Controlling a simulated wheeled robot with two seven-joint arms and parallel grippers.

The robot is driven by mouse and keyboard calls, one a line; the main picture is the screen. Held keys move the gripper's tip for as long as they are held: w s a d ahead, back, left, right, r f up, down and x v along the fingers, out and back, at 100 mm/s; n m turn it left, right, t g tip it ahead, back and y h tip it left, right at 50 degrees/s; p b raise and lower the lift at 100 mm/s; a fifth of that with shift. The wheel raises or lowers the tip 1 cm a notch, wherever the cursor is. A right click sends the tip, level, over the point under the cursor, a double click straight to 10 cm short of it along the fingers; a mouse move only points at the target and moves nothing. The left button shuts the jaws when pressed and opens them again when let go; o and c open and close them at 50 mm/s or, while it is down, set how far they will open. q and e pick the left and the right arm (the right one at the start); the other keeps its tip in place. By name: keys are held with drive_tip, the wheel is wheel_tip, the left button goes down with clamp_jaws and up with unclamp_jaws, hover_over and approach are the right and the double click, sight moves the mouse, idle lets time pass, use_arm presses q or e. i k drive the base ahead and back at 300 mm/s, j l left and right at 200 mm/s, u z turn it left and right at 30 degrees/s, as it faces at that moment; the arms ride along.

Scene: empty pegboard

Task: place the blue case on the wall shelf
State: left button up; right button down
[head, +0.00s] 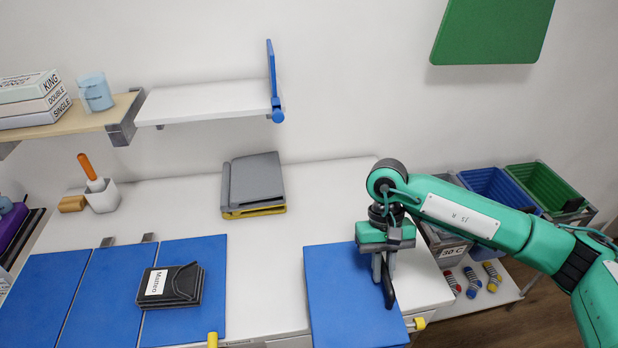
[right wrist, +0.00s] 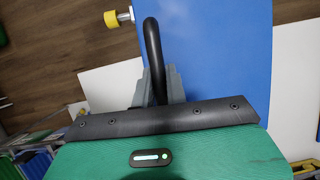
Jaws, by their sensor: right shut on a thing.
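My right gripper (head: 383,268) is shut on a black curved handle (head: 389,290), near the right edge of a flat blue panel (head: 340,290) at the right of the table. In the right wrist view the handle (right wrist: 151,45) arches up between the grey fingers (right wrist: 160,88), with the blue surface (right wrist: 215,50) behind it. I cannot tell whether the handle belongs to this blue thing, or whether it is the blue case. The white wall shelf (head: 200,101) is at upper left, its top bare, with a blue upright (head: 271,75) at its right end. My left gripper is out of view.
A wooden shelf (head: 90,118) with boxes (head: 30,100) and a blue cup (head: 95,92) adjoins at left. A grey and yellow stack (head: 253,183) stands at the table's back. A black pouch (head: 171,285) lies on blue panels. Bins (head: 490,186) stand at right. The table's middle is clear.

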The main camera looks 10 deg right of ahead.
sight(201, 99)
drive_tip(key=i+l, duration=0.15)
drive_tip(key=l, duration=0.25)
drive_tip(key=i+l, duration=0.1)
drive_tip(key=l, duration=0.35)
drive_tip(key=i+l, duration=0.15)
drive_tip(key=l, duration=0.25)
drive_tip(key=l+u, duration=0.1)
drive_tip(key=u, duration=0.4)
drive_tip(key=l+u, duration=0.2)
drive_tip(key=u, duration=1.1)
drive_tip(key=i+l, duration=0.05)
